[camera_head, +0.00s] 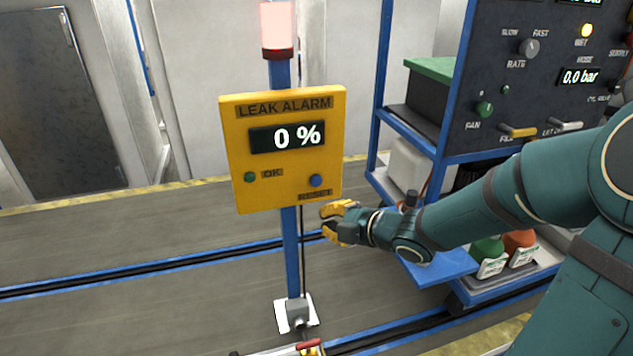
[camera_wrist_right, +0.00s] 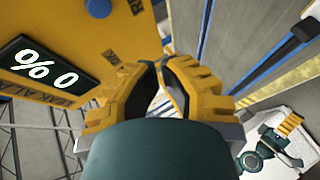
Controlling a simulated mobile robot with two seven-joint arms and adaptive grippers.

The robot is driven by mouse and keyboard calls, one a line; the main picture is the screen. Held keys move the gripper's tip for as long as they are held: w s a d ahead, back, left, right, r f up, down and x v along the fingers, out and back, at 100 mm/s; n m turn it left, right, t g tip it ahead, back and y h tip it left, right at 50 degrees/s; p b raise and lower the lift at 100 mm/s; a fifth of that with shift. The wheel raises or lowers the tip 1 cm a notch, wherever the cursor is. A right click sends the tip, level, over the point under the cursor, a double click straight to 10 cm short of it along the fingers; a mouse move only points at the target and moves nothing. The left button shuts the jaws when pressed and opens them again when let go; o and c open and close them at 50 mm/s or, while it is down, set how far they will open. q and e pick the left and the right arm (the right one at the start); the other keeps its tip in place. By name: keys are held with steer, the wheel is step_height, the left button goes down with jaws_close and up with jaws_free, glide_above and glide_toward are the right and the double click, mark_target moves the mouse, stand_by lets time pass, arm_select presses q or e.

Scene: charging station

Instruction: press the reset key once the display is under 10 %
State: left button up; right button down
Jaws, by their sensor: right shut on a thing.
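The yellow leak alarm panel (camera_head: 232,150) stands on a blue post, and its display (camera_head: 288,137) reads 0 %. The blue reset key (camera_head: 316,181) is at the panel's lower right; it also shows at the top of the right wrist view (camera_wrist_right: 97,8). My right gripper (camera_head: 332,218) is just below and right of the panel, apart from the key. A small teal and yellow piece (camera_wrist_right: 275,145), apparently my left gripper, shows at lower right there.
A red-white lamp (camera_head: 277,28) tops the post. A green OK lamp (camera_head: 250,177) is at the panel's lower left. A blue-framed rack (camera_head: 378,90) with a dark control panel and bottles stands to the right. Floor left of the post is clear apart from rails.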

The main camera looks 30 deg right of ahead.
glide_toward(303, 192)
steer(key=w+a+f, duration=0.2)
steer(key=shift+w+d+r+p, duration=0.1)
steer(key=shift+w+p, duration=0.35)
steer(key=shift+w, duration=0.15)
steer(key=shift+w, duration=0.15)
stand_by(1.1)
steer(key=shift+w+d, duration=0.15)
steer(key=shift+w, duration=0.15)
steer(key=shift+w+d, duration=0.1)
steer(key=shift+w, duration=0.25)
stand_by(0.8)
steer(key=shift+s, duration=0.1)
steer(key=shift+s+a+b, duration=0.25)
steer(key=shift+s+b, duration=0.1)
steer(key=shift+s, duration=0.35)
steer(key=shift+s, duration=0.1)
